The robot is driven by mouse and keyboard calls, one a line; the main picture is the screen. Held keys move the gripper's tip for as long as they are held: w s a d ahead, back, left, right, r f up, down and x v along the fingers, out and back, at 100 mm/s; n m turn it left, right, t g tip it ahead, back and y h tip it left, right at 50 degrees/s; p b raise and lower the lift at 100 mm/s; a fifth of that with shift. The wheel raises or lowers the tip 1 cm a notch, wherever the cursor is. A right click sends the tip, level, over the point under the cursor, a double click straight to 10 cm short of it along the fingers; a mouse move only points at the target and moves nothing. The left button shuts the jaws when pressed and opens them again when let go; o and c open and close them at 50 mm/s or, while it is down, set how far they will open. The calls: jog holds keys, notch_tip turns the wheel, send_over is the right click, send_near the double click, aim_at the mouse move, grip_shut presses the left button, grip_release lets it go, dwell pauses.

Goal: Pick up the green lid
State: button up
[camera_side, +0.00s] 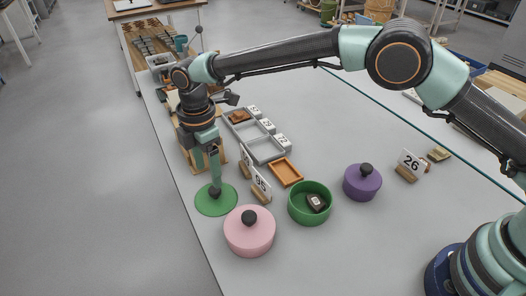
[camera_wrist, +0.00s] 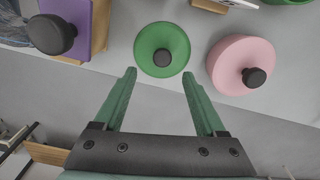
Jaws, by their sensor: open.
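The green lid (camera_side: 207,207) is a flat round disc with a dark knob, lying on the grey table near its left edge. In the wrist view the green lid (camera_wrist: 146,42) lies just beyond my fingertips, its knob roughly centred between their lines. My gripper (camera_side: 215,189) points down over the lid, its tips close to the knob in the side view. In the wrist view my gripper (camera_wrist: 158,73) is open with nothing between its fingers. Whether the fingers touch the lid cannot be told.
A pink lidded pot (camera_side: 250,237) stands close beside the lid. An open green bowl (camera_side: 293,207) holds a small dark block. A purple pot (camera_side: 361,187) stands farther right. Number cards (camera_side: 261,184) stand near the lid. A purple piece with a dark knob (camera_wrist: 98,22) lies left.

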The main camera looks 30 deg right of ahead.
aim_at(215, 194)
jog(key=shift+s+d+f, duration=0.1)
jog(key=shift+d+f, duration=0.1)
jog(key=shift+f, duration=1.25)
jog(key=shift+d+f, duration=0.15)
jog(key=shift+f, duration=1.25)
grip_shut()
